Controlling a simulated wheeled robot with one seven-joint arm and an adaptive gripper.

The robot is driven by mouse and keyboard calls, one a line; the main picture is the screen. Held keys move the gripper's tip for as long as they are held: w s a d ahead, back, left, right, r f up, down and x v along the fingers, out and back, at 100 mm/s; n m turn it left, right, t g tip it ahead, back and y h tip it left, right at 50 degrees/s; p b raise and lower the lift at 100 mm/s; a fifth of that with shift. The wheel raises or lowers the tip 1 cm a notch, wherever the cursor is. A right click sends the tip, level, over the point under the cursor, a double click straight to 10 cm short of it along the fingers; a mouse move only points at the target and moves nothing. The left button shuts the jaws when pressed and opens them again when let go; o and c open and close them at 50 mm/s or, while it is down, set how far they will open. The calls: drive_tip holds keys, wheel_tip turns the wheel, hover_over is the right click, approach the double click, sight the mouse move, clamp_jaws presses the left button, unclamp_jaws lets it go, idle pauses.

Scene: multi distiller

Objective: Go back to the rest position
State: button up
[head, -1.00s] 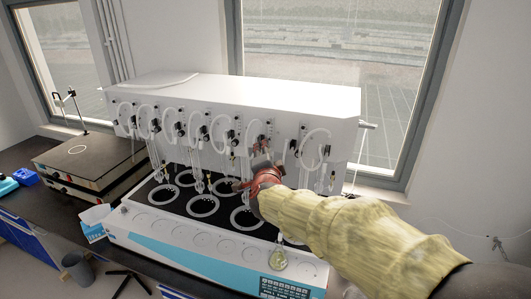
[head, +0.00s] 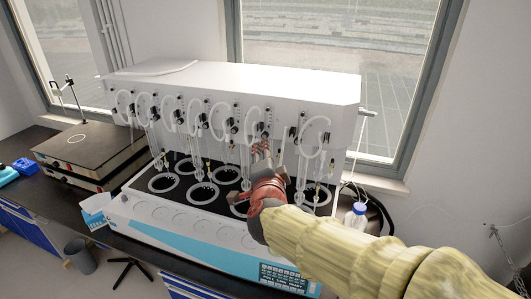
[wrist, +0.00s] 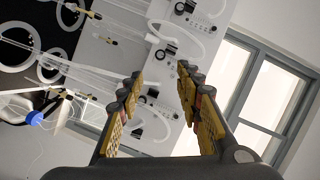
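My gripper (head: 264,150) is in front of the right half of the white multi distiller (head: 235,90), above its hot plates. In the wrist view my gripper (wrist: 160,76) has its two yellow-padded fingers spread apart, with nothing held between them. Beyond the fingers the wrist view shows the distiller's face (wrist: 165,45), with clear tubes and black knobs. My yellow-sleeved arm (head: 340,245) comes in from the lower right and hides part of the distiller's front right.
A bottle with a blue cap (head: 355,213) stands right of the distiller; it also shows in the wrist view (wrist: 35,118). Glass tubes hang close around my gripper. A hot plate (head: 80,155) stands at the left. A grey bin (head: 80,255) is on the floor.

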drive_tip(key=s+a+f+n+g+y, duration=0.4)
drive_tip(key=s+a+f+n+y, duration=0.1)
drive_tip(key=a+f+n, duration=0.25)
drive_tip(key=s+f+n+g+b, duration=0.1)
drive_tip(key=s+f+n+g, duration=0.4)
drive_tip(key=s, duration=0.5)
drive_tip(key=s+d+f+h+b, duration=0.2)
drive_tip(key=s+d+f+b, duration=0.1)
drive_tip(key=s+d, duration=0.5)
drive_tip(key=s+d+f+n+g+h+b, duration=0.1)
drive_tip(key=s+d+f+h+b, duration=0.1)
drive_tip(key=s+d, duration=0.7)
drive_tip(key=shift+d+f+g+b, duration=0.3)
drive_tip(key=shift+d+f+b, duration=0.3)
drive_tip(key=shift+d, duration=2.25)
